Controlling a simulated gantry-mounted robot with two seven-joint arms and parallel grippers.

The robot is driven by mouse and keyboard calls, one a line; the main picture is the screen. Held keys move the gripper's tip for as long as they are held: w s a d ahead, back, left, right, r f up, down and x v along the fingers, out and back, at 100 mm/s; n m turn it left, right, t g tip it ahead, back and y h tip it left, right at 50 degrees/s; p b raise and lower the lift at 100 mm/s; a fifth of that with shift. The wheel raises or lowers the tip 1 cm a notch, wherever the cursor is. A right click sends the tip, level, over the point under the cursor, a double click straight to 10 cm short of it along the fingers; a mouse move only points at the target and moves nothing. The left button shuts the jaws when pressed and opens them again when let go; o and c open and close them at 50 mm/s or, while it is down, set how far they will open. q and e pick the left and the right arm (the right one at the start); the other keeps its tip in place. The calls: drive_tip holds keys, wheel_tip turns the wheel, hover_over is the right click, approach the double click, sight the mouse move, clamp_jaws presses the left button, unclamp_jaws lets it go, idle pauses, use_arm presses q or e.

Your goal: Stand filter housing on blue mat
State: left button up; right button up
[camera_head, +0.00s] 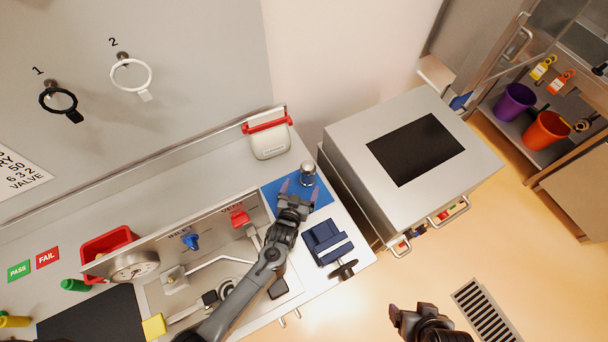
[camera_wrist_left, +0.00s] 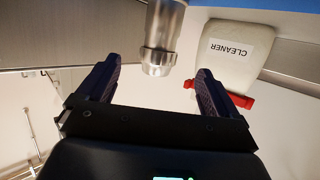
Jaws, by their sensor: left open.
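The filter housing (camera_head: 308,172), a silver metal cylinder, stands at the back right of the blue mat (camera_head: 271,192). In the left wrist view the housing (camera_wrist_left: 160,42) shows just beyond and between the fingertips, with its stepped collar toward them. My left gripper (camera_head: 299,189) is over the mat, open and empty, with its fingers pointing at the housing. I see no finger closed on it. My right gripper (camera_head: 408,320) is at the bottom right, over the floor, away from the housing; its jaw opening is unclear.
A white cleaner bottle (camera_head: 270,140) with a red top stands behind the mat. A dark blue vise (camera_head: 326,242) sits in front of it. A grey cabinet (camera_head: 350,150) with a black top panel is to the right.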

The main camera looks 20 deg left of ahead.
use_arm(q)
drive_tip(key=shift+p+v, duration=0.75)
drive_tip(key=shift+v, duration=0.7)
use_arm(e)
drive_tip(key=shift+a+r, duration=0.1)
drive_tip(key=shift+r, duration=1)
